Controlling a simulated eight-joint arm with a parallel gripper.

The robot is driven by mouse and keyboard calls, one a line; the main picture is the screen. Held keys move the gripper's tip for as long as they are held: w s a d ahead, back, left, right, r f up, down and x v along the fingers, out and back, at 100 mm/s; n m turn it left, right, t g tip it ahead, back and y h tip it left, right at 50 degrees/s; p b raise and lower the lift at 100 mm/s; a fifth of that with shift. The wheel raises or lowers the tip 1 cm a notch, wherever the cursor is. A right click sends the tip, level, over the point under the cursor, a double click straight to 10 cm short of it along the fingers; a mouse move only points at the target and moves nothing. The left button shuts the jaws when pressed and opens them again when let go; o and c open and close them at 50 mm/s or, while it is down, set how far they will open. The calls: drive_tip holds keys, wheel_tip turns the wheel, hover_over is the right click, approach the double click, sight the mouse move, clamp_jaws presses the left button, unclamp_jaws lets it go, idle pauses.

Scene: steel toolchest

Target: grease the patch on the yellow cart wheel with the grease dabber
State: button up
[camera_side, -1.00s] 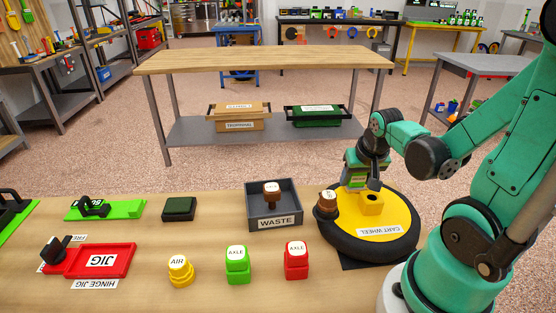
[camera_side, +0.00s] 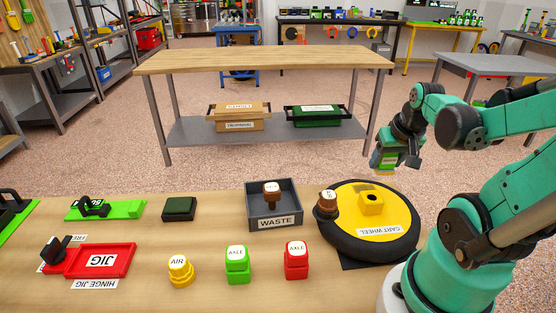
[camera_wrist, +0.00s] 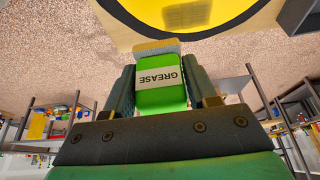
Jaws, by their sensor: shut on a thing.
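The yellow cart wheel (camera_side: 345,226) with a black tyre lies flat at the right end of the bench, labelled CART WHEEL. A yellow hub block (camera_side: 371,203) with a dark hole stands on it, and a brown labelled piece (camera_side: 326,203) sits at its left edge. Part of the wheel (camera_wrist: 185,12) shows at the top of the wrist view. My gripper (camera_side: 388,152) is shut on the green grease dabber (camera_wrist: 160,97), labelled GREASE, with a pale pad at its end. The dabber is raised above and behind the wheel, clear of it.
A grey WASTE bin (camera_side: 273,207) holding a brown-based piece stands left of the wheel. In front are red (camera_side: 296,262), green (camera_side: 237,266) and yellow (camera_side: 180,270) labelled pieces. A red jig tray (camera_side: 100,261) and dark green pad (camera_side: 179,208) lie further left.

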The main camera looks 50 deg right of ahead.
drive_tip(key=shift+r, duration=2)
